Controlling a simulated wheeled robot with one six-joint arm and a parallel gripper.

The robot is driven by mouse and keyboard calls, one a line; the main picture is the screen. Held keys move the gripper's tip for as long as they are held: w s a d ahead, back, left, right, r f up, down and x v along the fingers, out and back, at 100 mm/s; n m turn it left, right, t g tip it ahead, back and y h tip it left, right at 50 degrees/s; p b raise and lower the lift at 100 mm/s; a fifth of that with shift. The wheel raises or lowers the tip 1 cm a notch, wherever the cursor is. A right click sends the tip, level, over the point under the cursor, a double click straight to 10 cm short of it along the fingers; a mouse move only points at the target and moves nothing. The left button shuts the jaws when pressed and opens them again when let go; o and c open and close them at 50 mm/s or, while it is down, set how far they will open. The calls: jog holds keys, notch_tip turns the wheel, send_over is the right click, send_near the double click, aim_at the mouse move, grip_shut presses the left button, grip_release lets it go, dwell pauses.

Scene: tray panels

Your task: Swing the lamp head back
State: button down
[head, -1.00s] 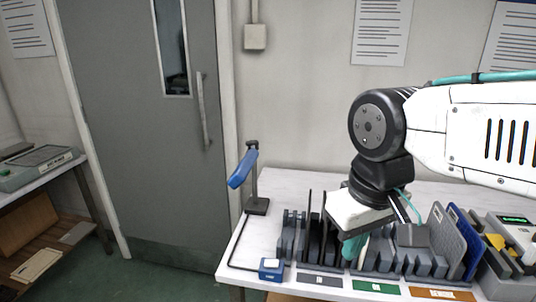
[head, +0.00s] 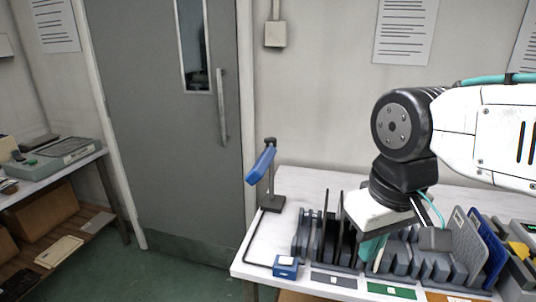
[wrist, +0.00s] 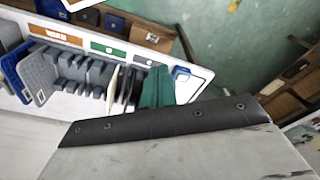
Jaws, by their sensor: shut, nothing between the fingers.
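The lamp stands at the left end of the white table, with a blue lamp head (head: 261,164) on a dark upright post (head: 271,178) and a flat dark base (head: 271,203). The head tilts down to the left, toward the grey door. My gripper (head: 373,248) is right of the lamp and well apart from it, pointing down over the rack. Its teal fingers are shut and empty; they also show in the wrist view (wrist: 157,88). The wrist view does not show the lamp head.
A grey slotted rack (head: 400,262) with dark panels (head: 330,240) and grey and blue panels (head: 489,255) fills the table front. The tabletop behind the rack is largely clear.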

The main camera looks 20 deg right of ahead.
jog(key=c, duration=1.5)
grip_release()
jog(key=shift+f, duration=0.1)
jog(key=shift+o, duration=1.1)
jog(key=shift+w+f+g, duration=0.15)
jog(key=shift+f+g, duration=0.15)
jog(key=n+t, duration=0.2)
jog(key=t, duration=0.2)
send_near(268, 139)
jog(key=shift+y, duration=0.4)
jog(key=x, duration=0.7)
jog(key=shift+w+d, duration=0.1)
jog(key=shift+d, duration=0.2)
jog(key=shift+w+f, duration=0.2)
jog(key=shift+f, duration=0.3)
